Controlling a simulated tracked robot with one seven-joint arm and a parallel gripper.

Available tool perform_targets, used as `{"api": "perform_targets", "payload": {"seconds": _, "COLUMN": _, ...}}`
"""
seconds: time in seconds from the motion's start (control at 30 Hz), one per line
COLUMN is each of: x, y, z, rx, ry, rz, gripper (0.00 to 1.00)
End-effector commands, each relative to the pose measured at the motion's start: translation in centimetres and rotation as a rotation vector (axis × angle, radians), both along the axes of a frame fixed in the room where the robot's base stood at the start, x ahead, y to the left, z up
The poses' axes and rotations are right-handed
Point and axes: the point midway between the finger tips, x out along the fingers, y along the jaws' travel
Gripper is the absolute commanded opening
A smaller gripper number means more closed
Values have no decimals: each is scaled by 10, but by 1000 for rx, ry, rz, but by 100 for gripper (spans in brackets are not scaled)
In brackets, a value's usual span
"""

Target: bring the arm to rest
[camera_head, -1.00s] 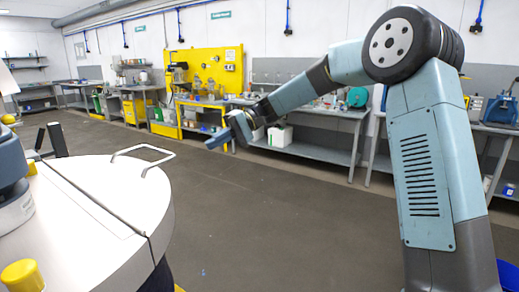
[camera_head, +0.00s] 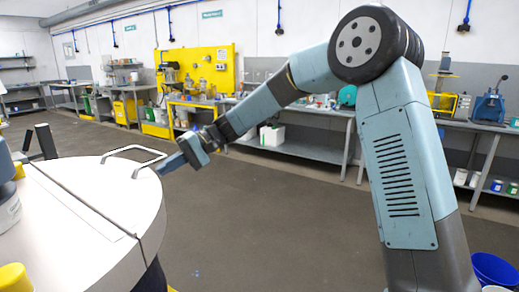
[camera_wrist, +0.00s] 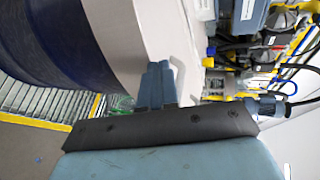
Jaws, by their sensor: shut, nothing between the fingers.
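My arm reaches across the head view from the right, bent at a large round joint. My gripper (camera_head: 178,160) is at its end, pointing left and a little down, just right of the handle (camera_head: 134,160) on the white drum lid (camera_head: 75,220). In the wrist view my gripper (camera_wrist: 157,85) shows with its fingers together and nothing between them. The white lid rim and dark blue drum wall (camera_wrist: 45,40) fill the upper left there. I cannot tell whether the fingertips touch the lid.
A yellow pegboard (camera_head: 205,68) and long workbenches (camera_head: 300,148) line the back wall. The grey floor (camera_head: 270,220) between the drum and benches is clear. A blue bucket (camera_head: 495,270) stands at the lower right. A yellow cap (camera_head: 15,277) is at the lower left.

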Motion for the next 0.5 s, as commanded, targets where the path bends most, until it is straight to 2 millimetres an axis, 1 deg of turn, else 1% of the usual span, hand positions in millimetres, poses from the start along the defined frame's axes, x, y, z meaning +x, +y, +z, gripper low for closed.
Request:
{"api": "perform_targets", "payload": {"seconds": 0.1, "x": -4, "y": 6, "z": -3, "rx": -1, "ry": 0, "rz": 0, "gripper": 0}}
{"api": "perform_targets", "payload": {"seconds": 0.23, "x": -6, "y": 8, "z": -4, "rx": -1, "ry": -1, "rz": 0, "gripper": 0}}
{"api": "perform_targets", "payload": {"seconds": 0.37, "x": -7, "y": 7, "z": -4, "rx": -2, "ry": 1, "rz": 1, "gripper": 0}}
{"api": "perform_targets", "payload": {"seconds": 0.5, "x": -7, "y": 1, "z": -4, "rx": -2, "ry": 1, "rz": 2, "gripper": 0}}
